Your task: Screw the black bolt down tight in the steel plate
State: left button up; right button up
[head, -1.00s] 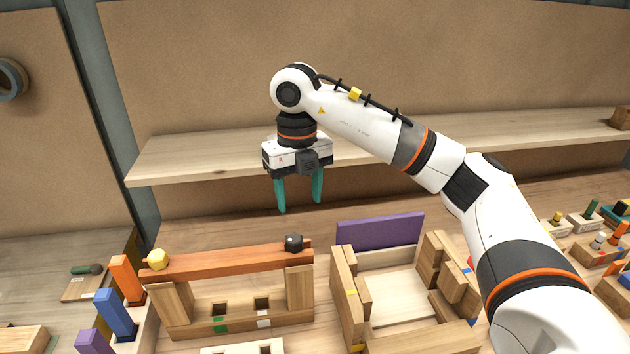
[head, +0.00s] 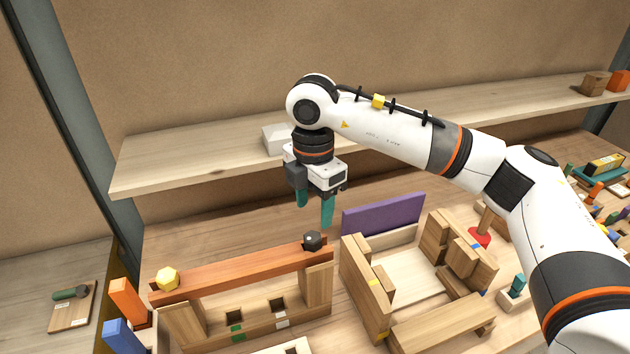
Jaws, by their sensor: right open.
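The black bolt (head: 313,241) shows as a dark knobbed head at the right end of a reddish-brown beam (head: 240,268). The beam spans two wooden supports. I cannot make out a steel plate; how deep the bolt sits is not clear. My right gripper (head: 314,212) points down with teal fingers apart and empty. In the picture its fingertips are just above the bolt head, with a gap between; their exact depth is hard to tell. My left gripper is not in view.
A wooden frame with a purple board (head: 383,214) stands right of the beam. A shelf (head: 190,161) with a pale block (head: 277,138) runs behind the arm. Orange (head: 127,299) and blue (head: 124,336) blocks stand at left.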

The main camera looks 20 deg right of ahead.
aim_at(313, 236)
notch_tip(313, 236, down, 7)
jog(key=p, duration=0.2)
jog(key=shift+a+p, duration=0.1)
jog(key=shift+p, duration=0.2)
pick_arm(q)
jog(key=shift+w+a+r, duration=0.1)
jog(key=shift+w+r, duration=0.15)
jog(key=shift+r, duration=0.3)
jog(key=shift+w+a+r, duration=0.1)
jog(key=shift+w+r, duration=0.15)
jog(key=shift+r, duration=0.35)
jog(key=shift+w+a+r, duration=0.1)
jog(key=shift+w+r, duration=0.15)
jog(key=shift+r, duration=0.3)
pick_arm(e)
jog(key=shift+f, duration=0.55)
jog(key=c, duration=1.2)
jog(key=m, duration=0.3)
jog(key=shift+w+m, duration=0.1)
jog(key=shift+m, duration=0.3)
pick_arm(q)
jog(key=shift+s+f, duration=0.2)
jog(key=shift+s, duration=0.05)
pick_arm(e)
jog(key=m, duration=0.4)
